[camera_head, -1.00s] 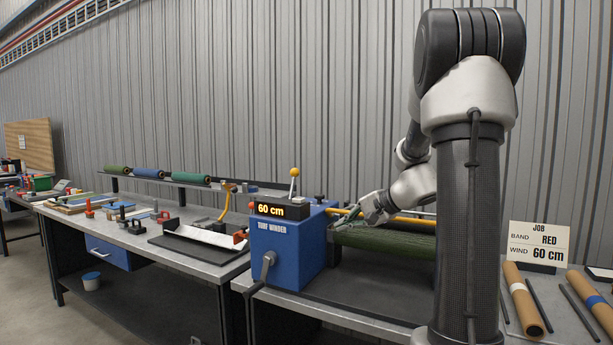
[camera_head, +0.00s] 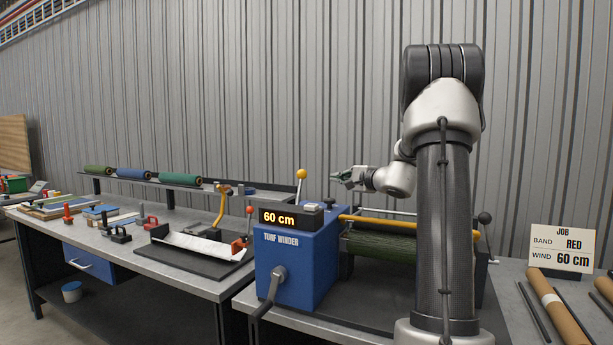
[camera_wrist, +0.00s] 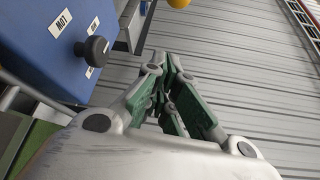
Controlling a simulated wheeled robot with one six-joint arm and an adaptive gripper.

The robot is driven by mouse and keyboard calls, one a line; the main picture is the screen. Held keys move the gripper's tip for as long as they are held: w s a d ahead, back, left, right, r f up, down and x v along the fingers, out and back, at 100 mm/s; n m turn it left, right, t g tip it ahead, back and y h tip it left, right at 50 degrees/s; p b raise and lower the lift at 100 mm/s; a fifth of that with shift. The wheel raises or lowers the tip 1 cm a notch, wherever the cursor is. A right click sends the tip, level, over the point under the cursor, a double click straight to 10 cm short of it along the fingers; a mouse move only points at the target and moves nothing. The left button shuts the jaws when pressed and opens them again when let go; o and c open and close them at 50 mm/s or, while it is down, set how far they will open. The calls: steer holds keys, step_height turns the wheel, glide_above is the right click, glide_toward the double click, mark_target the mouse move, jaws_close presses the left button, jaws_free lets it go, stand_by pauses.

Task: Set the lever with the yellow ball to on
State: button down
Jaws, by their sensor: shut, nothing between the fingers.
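The lever with the yellow ball (camera_head: 301,175) stands almost upright, tilted slightly right, behind the display on the blue turf winder (camera_head: 300,262). Its base is hidden by the display. My gripper (camera_head: 337,177) is right of the yellow ball at about its height in the picture, apart from it and above the winder. In the wrist view, part of the yellow ball (camera_wrist: 179,3) shows at the top edge, beyond my gripper (camera_wrist: 163,66). The fingers with green pads are shut and empty.
A black knob (camera_wrist: 95,49) stands on the winder's top. A yellow bar (camera_head: 405,225) runs right from the winder above a green turf roll (camera_head: 382,245). A second lever with a red ball (camera_head: 249,210) is left of the display.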

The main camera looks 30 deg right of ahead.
steer(key=shift+w, duration=0.2)
steer(key=shift+w+a, duration=0.1)
steer(key=w+a+f, duration=0.1)
steer(key=w+a, duration=0.1)
steer(key=w, duration=0.8)
steer(key=shift+s+a+r, duration=0.2)
steer(key=shift+s+a, duration=0.35)
steer(key=shift+a, duration=0.2)
steer(key=shift+s+a+r, duration=0.2)
steer(key=shift+s+a, duration=0.3)
steer(key=shift+a, duration=0.2)
